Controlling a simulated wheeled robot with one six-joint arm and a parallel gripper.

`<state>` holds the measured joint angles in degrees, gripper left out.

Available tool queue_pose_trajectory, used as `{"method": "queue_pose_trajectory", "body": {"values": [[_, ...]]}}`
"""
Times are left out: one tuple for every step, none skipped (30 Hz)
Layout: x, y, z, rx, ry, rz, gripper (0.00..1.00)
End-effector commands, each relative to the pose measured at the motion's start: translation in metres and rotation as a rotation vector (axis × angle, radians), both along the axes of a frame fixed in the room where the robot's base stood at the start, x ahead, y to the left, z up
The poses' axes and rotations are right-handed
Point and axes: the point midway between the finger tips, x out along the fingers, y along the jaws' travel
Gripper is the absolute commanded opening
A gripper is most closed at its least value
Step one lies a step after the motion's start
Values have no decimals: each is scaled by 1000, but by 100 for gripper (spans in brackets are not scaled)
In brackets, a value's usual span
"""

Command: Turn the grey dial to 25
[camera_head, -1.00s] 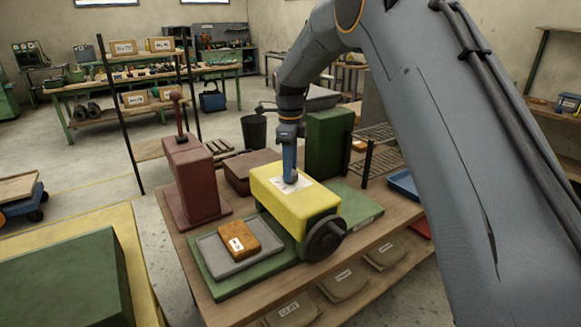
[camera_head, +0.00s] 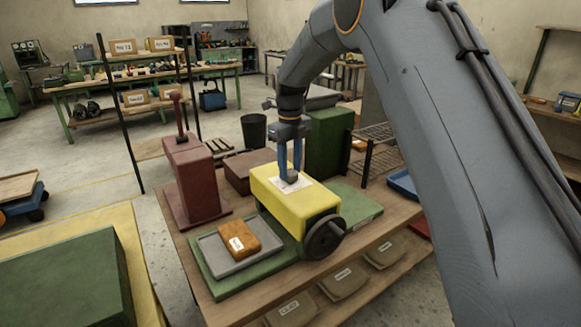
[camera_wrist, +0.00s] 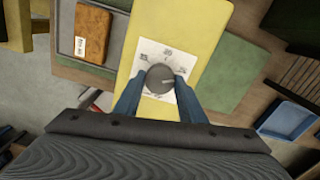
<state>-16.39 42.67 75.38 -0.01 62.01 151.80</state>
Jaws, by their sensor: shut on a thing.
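The grey dial (camera_wrist: 160,77) sits on a white scale plate (camera_wrist: 148,52) on top of the yellow box (camera_head: 268,185). In the wrist view its pale pointer mark points to the right of the picture, toward the right-hand number, which I cannot read surely. The middle number at the top looks like 20. My gripper (camera_head: 291,178) points down at the dial from above. Its two blue fingers are shut on the dial, one on each side, as the wrist view also shows (camera_wrist: 158,88). The fingers hide part of the plate's lower edge.
A black handwheel (camera_head: 325,238) is on the yellow box's front end. A grey tray (camera_head: 215,262) with an orange-brown block (camera_head: 239,238) lies to its left. A red lever box (camera_head: 190,175) and a green block (camera_head: 325,140) stand nearby. A wire rack (camera_head: 375,150) is at right.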

Motion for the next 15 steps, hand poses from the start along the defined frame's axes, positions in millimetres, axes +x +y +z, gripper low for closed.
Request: {"method": "queue_pose_trajectory", "body": {"values": [[4,0,5,3,-12,-3,14],[4,0,5,3,-12,-4,14],[4,0,5,3,-12,-5,14],[4,0,5,3,-12,-5,14],[4,0,5,3,-12,-5,14],[4,0,5,3,-12,-5,14],[4,0,5,3,-12,-5,14],[4,0,5,3,-12,-5,14],[4,0,5,3,-12,-4,14],[4,0,5,3,-12,-4,14],[4,0,5,3,-12,-4,14],[4,0,5,3,-12,-4,44],[3,0,5,3,-12,-4,49],[3,0,4,3,-11,-4,54],[3,0,4,3,-10,-4,55]]}}
